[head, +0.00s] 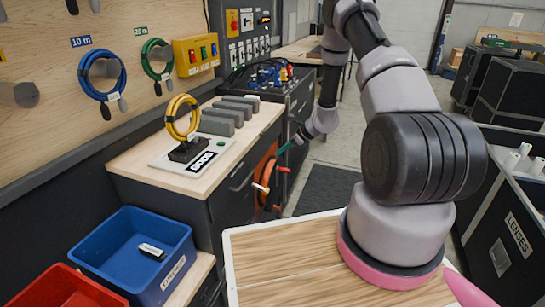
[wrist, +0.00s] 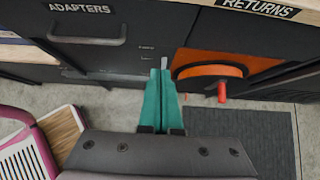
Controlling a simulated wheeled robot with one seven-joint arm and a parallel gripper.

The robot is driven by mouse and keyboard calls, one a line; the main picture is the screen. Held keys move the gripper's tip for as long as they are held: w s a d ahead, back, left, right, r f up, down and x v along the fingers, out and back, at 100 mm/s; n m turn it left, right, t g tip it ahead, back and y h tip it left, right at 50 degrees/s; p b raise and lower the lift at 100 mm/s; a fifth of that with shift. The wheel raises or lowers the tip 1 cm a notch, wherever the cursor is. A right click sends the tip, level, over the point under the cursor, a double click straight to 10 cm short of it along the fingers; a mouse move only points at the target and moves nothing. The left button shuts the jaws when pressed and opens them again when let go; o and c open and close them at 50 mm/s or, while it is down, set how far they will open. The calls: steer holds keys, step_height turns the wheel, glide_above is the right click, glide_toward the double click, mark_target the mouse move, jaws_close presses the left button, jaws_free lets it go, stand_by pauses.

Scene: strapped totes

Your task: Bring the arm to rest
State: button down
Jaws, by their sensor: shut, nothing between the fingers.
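My gripper (head: 290,146) shows in the head view beyond my arm, in front of the workbench cabinet, with its teal fingers pointing left. In the wrist view my gripper (wrist: 162,72) has its two teal fingers together, with nothing seen held between them. An orange cable reel (head: 266,174) with a red handle is on the cabinet front, close below the fingertips in the head view. The reel also shows in the wrist view (wrist: 206,70), right of the fingers. I cannot tell whether the fingers touch the cabinet or the reel.
A blue bin (head: 120,235) and a red bin (head: 60,290) stand at the lower left. A yellow cable coil (head: 181,107) stands upright on the bench (head: 145,170). Blue (head: 101,74) and green (head: 156,58) coils hang on the wall. Black cases (head: 512,95) stand at right. A dark mat (head: 326,188) lies on the floor.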

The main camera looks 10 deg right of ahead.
steer(key=s+a+r+n, duration=0.2)
steer(key=s+r+n, duration=0.2)
steer(key=r, duration=0.7)
steer(key=s+a+r+n+g, duration=0.1)
steer(key=s+r+n, duration=0.2)
steer(key=r, duration=0.8)
steer(key=s+a+r+n, duration=0.2)
steer(key=s+r+n, duration=0.2)
steer(key=r, duration=0.8)
steer(key=s+d+r+n+t+h, duration=0.1)
steer(key=s+r+n, duration=0.3)
steer(key=s, duration=0.8)
steer(key=s+d+r+n+t+h, duration=0.2)
steer(key=s+d+r+n+h, duration=0.1)
steer(key=s+r, duration=0.6)
steer(key=s+n+h, duration=0.1)
steer(key=s+n, duration=0.1)
steer(key=s, duration=0.1)
steer(key=shift+s+d+n, duration=0.25)
steer(key=shift+n, duration=0.05)
